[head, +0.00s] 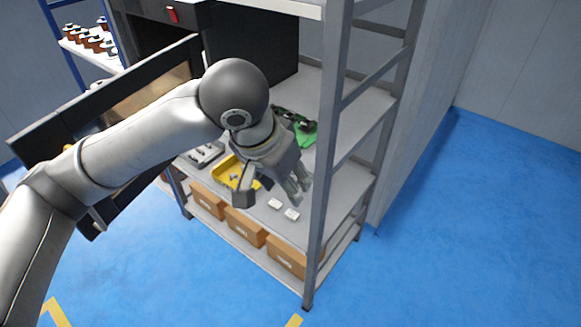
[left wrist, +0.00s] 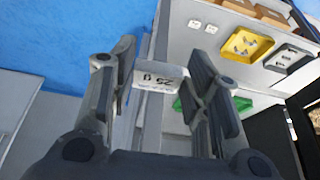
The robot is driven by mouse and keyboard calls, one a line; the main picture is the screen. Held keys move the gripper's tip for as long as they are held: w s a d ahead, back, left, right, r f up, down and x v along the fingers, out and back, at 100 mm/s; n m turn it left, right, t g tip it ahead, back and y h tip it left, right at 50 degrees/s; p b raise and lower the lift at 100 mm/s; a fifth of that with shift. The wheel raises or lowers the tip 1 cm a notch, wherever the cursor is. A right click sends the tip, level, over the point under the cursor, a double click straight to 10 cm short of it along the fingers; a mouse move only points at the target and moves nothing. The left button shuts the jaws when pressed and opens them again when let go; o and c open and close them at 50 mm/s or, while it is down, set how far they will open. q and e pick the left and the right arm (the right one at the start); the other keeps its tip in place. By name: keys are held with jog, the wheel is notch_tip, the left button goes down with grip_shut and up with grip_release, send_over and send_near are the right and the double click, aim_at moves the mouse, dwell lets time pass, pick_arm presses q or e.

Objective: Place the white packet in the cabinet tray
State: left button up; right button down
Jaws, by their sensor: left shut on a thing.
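My left gripper (head: 272,190) hangs over the shelf in the head view, at its front right part. In the left wrist view the left gripper is shut on a white packet (left wrist: 160,76) with dark print, held between its two fingers. The held packet cannot be made out in the head view. A black cabinet (head: 262,42) with its door (head: 95,95) swung open stands on the shelf unit, behind my arm. I cannot make out a tray inside it; my arm and the door hide much of it. My right gripper is not in view.
Two more white packets (head: 274,204) lie on the shelf below the gripper. A yellow tray (head: 222,180) with small parts and a grey tray (left wrist: 287,58) are beside them. A green object (head: 305,133) lies further back. The rack's upright post (head: 328,150) stands right of the gripper.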

pick_arm(q)
jog(key=s+a+f+m+g+h, duration=0.1)
jog(key=a+f+m+g+h, duration=0.1)
jog(key=f+m, duration=0.4)
jog(key=a+m+g, duration=0.1)
jog(key=m, duration=0.3)
jog(key=shift+s, duration=0.4)
